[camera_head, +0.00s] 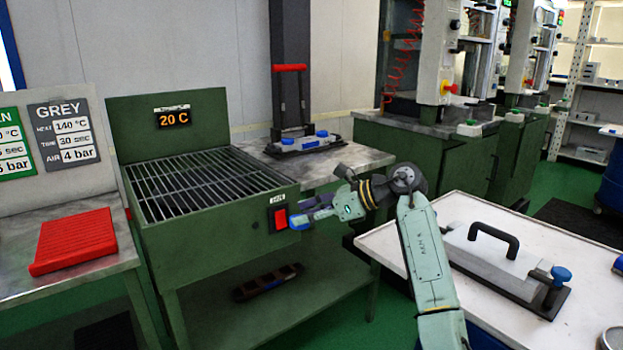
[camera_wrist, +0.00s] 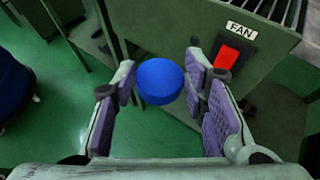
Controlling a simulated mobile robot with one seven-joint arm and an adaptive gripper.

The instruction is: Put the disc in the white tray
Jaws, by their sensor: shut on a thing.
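My gripper (camera_head: 318,213) is in front of the green grill's front panel, close to the red switch. It is shut on a blue disc (camera_wrist: 160,82), which sits between the purple-padded fingers near their tips in the wrist view. The disc is held in the air, clear of any surface below. I cannot make out a white tray in either view.
The green grill (camera_head: 205,185) reads 20 C; its red FAN switch (camera_wrist: 227,62) is near my gripper. A red tray (camera_head: 73,240) lies on the left table. A white-topped table (camera_head: 395,245) at right bears a grey mould with a black handle (camera_head: 497,258).

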